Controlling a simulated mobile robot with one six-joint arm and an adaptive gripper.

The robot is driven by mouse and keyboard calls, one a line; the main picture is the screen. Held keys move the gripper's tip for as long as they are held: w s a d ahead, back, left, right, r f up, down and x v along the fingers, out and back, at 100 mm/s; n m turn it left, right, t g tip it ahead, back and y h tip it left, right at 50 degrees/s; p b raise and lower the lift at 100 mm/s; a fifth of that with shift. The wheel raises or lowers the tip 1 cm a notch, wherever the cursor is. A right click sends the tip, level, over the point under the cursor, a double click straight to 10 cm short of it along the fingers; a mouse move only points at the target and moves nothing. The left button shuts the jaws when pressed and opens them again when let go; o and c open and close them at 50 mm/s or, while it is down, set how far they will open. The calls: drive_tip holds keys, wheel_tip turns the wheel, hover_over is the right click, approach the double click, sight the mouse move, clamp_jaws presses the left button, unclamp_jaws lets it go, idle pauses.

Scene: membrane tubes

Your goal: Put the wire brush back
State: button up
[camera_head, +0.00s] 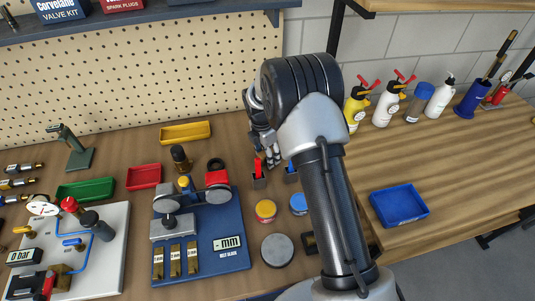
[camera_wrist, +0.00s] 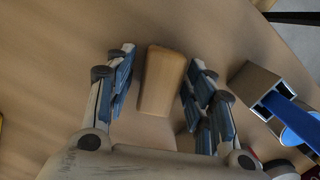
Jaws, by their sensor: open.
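My gripper (camera_head: 271,160) is over the wooden bench, pointing down beside the small holders; my arm hides part of this area. In the wrist view my open gripper (camera_wrist: 162,58) has a finger on each side of a tan wooden block (camera_wrist: 161,82). Narrow gaps show on both sides. The block may be the wire brush's handle; its bristles are not visible. In the head view a long dark and wooden handle (camera_head: 496,62) stands in a blue cup (camera_head: 466,106) on the right bench; I cannot tell if it is a brush.
A grey square holder (camera_wrist: 248,84) with a blue part is close to the right finger. A holder with a red part (camera_head: 258,182) is near the gripper. Bottles (camera_head: 388,103) stand on the right bench. A blue tray (camera_head: 399,204) there is empty, with clear wood around it.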

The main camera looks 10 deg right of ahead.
wheel_tip(320, 180, up, 12)
drive_tip(key=a+p, duration=0.1)
drive_tip(key=p, duration=0.2)
wheel_tip(320, 180, up, 9)
drive_tip(key=m, duration=0.4)
hover_over(264, 153)
drive_tip(key=s, duration=0.5)
drive_tip(key=s+d+r+m+t, duration=0.1)
drive_tip(key=s+r+m+t, duration=0.1)
drive_tip(key=s+r+m, duration=0.6)
drive_tip(key=s+r+m+t+y, duration=0.1)
drive_tip(key=s+m, duration=0.9)
drive_tip(key=s, duration=1.3)
drive_tip(key=shift+d+r+m+t, duration=0.25)
drive_tip(key=shift+r+t, duration=0.25)
drive_tip(key=shift+r, duration=0.25)
drive_tip(key=shift+a, duration=0.1)
